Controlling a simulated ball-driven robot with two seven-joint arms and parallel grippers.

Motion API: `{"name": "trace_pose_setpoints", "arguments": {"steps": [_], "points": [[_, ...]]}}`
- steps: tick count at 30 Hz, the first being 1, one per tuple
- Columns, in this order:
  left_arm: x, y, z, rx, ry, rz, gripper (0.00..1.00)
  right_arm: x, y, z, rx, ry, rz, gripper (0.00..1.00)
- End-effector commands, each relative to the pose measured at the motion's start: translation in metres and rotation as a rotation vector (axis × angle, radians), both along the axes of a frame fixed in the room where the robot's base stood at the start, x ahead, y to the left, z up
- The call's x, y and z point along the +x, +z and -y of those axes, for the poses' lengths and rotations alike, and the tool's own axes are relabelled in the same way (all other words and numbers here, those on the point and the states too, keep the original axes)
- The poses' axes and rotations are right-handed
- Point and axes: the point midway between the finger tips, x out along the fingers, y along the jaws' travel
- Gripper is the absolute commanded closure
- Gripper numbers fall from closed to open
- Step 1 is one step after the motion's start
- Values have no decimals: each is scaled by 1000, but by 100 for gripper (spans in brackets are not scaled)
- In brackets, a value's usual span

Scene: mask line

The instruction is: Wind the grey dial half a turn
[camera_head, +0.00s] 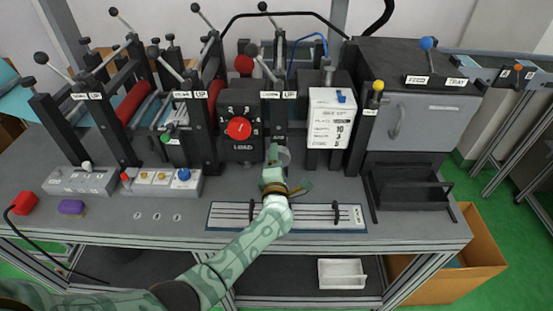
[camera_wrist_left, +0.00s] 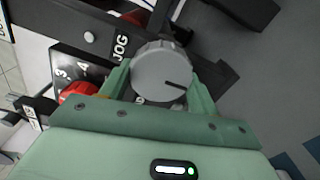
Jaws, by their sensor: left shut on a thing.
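The grey dial (camera_wrist_left: 160,66) is a round knob with a ribbed edge and a black pointer line. In the wrist view the line points right and slightly down, and a JOG label stands beside it. In the head view the dial (camera_head: 285,156) is a small grey round piece low on the machine, partly hidden by my gripper. My left gripper (camera_head: 276,158) is shut on the dial, with one green finger on each side of it. My right gripper is out of view.
A red knob (camera_head: 238,128) on the black LOAD panel is close to the left. A white card (camera_head: 331,118) hangs at right. A ruled grey strip (camera_head: 320,216) lies on the bench in front. Lever posts and rollers crowd the left. The black tray (camera_head: 410,190) stands at right.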

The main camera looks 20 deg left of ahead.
Motion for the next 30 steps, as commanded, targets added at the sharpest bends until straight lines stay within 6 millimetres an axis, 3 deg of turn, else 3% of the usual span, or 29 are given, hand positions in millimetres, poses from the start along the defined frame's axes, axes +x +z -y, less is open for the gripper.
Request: {"name": "trace_pose_setpoints", "arguments": {"steps": [16,17,18,19,30], "points": [[-1,-2,1,24,-2,-11,62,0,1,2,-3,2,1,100],[-1,-2,1,24,-3,-11,34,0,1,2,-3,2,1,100],[-1,-2,1,24,-2,-11,22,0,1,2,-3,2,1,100],[-1,-2,1,23,-2,-10,17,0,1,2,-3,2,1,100],[-7,1,2,24,-1,-9,17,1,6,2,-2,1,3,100]]}}
